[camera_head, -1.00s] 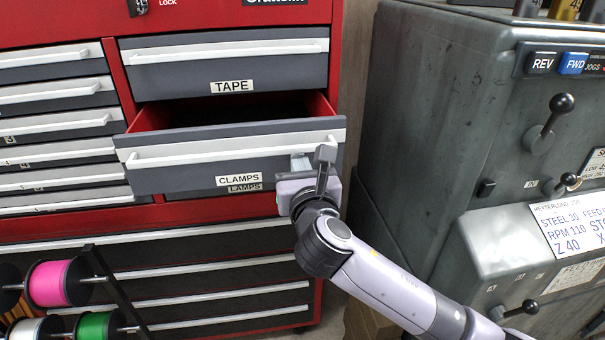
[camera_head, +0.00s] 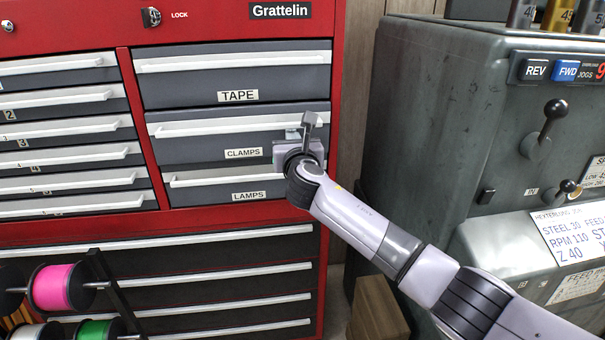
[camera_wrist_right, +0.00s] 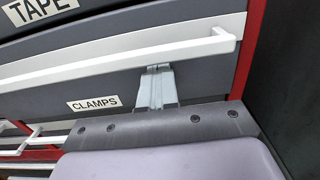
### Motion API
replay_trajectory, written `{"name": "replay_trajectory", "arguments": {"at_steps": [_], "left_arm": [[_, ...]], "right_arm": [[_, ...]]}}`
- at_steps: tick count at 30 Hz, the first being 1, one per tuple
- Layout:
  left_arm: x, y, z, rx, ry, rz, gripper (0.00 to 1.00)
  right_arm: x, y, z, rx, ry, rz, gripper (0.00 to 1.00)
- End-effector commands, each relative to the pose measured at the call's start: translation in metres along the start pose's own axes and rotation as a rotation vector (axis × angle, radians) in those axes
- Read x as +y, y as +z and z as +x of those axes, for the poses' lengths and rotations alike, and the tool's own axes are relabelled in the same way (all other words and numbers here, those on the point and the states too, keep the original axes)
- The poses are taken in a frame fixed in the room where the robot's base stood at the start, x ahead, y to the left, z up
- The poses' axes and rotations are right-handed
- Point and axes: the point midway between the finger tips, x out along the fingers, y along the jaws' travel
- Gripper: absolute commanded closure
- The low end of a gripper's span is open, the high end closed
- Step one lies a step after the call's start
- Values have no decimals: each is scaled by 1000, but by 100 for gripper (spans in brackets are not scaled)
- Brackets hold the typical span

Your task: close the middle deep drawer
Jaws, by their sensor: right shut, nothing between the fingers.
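The middle deep drawer, labelled CLAMPS (camera_head: 200,147), sits between the TAPE drawer and the LAMPS drawer in the red cabinet. Its front looks about flush with the drawers above and below. My right gripper (camera_head: 292,133) is shut and empty at the right part of this drawer's front. In the right wrist view the closed fingertips (camera_wrist_right: 157,70) are at the lower edge of the white handle (camera_wrist_right: 120,62), at or very near the drawer front; I cannot tell whether they press on it. My left gripper is out of view.
The TAPE drawer (camera_head: 190,86) above and LAMPS drawer (camera_head: 185,194) below are shut. A grey machine (camera_head: 425,120) with levers stands close on the right. Spools, one pink (camera_head: 52,288), are at the lower left. A brown box (camera_head: 380,308) sits on the floor.

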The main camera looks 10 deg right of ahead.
Motion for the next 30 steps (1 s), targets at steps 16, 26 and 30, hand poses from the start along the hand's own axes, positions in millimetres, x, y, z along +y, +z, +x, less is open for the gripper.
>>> {"name": "replay_trajectory", "arguments": {"at_steps": [16,26,30], "left_arm": [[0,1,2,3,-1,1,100],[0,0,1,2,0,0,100],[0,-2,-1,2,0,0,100]], "right_arm": [[-1,3,12,-5,0,0,100],[-2,5,12,-8,-1,2,100],[-5,6,13,-7,-2,1,100]]}}
